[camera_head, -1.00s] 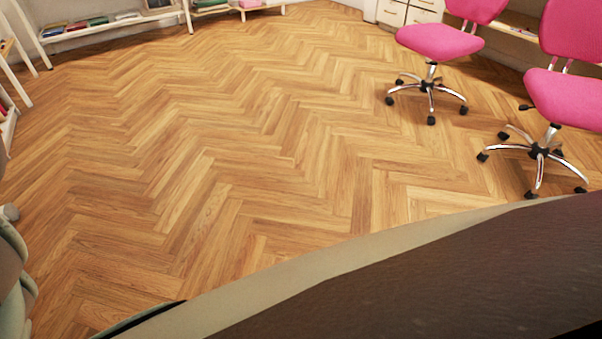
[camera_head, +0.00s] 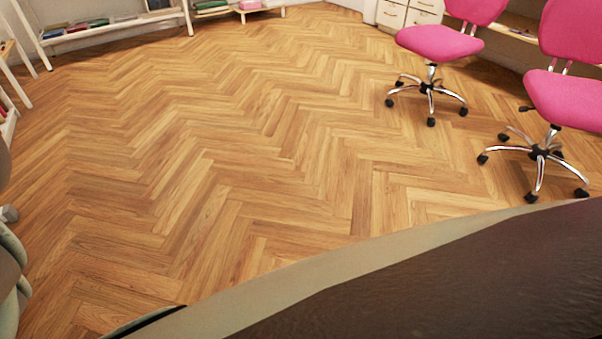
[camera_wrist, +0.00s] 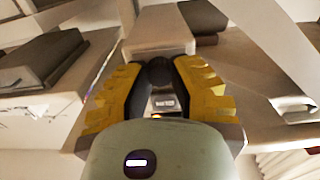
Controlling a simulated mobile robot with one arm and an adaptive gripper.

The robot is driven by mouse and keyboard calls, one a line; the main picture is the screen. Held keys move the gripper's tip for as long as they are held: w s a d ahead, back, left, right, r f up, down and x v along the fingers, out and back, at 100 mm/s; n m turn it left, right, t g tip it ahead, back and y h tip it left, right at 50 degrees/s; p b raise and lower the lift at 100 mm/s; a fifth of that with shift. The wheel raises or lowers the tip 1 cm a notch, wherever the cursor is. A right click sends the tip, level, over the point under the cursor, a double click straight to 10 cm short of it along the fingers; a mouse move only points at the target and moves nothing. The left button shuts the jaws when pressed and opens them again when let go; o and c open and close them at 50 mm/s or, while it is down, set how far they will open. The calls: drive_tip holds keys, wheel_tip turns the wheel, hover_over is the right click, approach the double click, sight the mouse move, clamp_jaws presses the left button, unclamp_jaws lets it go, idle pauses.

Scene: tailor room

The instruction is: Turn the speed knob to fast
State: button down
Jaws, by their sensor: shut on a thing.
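In the wrist view, my gripper (camera_wrist: 158,65) has its two yellow-padded fingers closed around a small dark round knob (camera_wrist: 159,74). A finger lies on each side of it. The knob sits in front of a pale machine body (camera_wrist: 160,32). A small dark label with light lettering shows between the fingers below the knob, too small to read. The knob's pointer and any speed markings cannot be made out. The head view shows neither the gripper nor the knob.
In the wrist view, a dark grey box-like thing (camera_wrist: 45,60) lies on a pale surface at left. In the head view, two pink swivel chairs (camera_head: 440,42) (camera_head: 565,98) stand at right. A low white shelf (camera_head: 115,25) stands at the back left. The wooden floor (camera_head: 230,140) between is clear.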

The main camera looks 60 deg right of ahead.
drive_tip(key=shift+r+m, duration=0.15)
drive_tip(key=shift+m, duration=0.15)
drive_tip(key=c, duration=0.8)
unclamp_jaws()
drive_tip(key=shift+v, duration=5.9)
